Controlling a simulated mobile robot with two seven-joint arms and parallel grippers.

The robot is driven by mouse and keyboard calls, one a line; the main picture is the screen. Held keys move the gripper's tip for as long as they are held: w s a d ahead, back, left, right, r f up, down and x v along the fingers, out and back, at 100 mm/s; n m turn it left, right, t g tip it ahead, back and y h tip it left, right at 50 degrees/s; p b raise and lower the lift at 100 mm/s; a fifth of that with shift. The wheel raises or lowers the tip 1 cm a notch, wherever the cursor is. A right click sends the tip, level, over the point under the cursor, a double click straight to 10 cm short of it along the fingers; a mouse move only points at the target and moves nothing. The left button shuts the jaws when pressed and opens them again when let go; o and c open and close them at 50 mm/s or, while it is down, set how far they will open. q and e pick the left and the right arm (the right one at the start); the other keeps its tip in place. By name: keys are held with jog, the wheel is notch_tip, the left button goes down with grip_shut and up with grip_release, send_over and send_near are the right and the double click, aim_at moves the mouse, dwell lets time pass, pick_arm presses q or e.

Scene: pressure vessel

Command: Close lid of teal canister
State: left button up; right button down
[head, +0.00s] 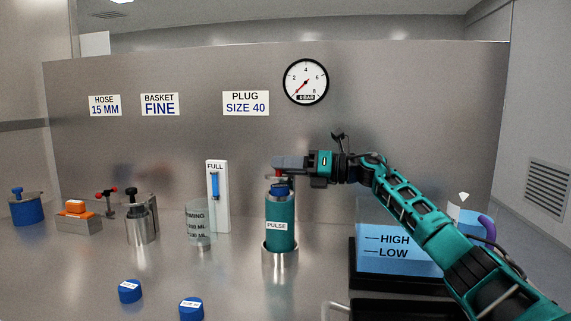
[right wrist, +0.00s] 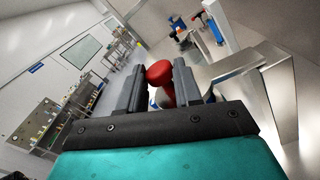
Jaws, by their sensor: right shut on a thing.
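The teal canister (head: 280,224), labelled PULSE, stands upright in a round metal holder (head: 280,260). A blue lid part (head: 280,189) sits at its top; I cannot tell how tightly it is seated. My right gripper (head: 284,163) is directly above the canister, reaching in level from the right. It is shut on a red knobbed handle (right wrist: 159,72), which shows between its two fingers in the right wrist view. In the head view a little of the red shows just under the fingers, and they hide the rest. My left gripper is not in view.
A white FULL gauge (head: 217,196) and a clear measuring beaker (head: 199,224) stand left of the canister. A HIGH/LOW tank (head: 395,252) is at right, beneath my right arm. Two blue plugs (head: 130,291) (head: 191,308) lie in front. A metal pot (head: 140,226) stands further left.

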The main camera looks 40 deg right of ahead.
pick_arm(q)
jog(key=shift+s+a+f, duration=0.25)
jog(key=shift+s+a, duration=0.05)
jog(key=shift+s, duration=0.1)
pick_arm(e)
jog(key=shift+s+a+f, duration=0.1)
jog(key=shift+a+f, duration=0.05)
jog(key=shift+f, duration=0.3)
jog(key=shift+s+a+f, duration=0.1)
jog(key=shift+a+f, duration=0.05)
jog(key=shift+f, duration=0.25)
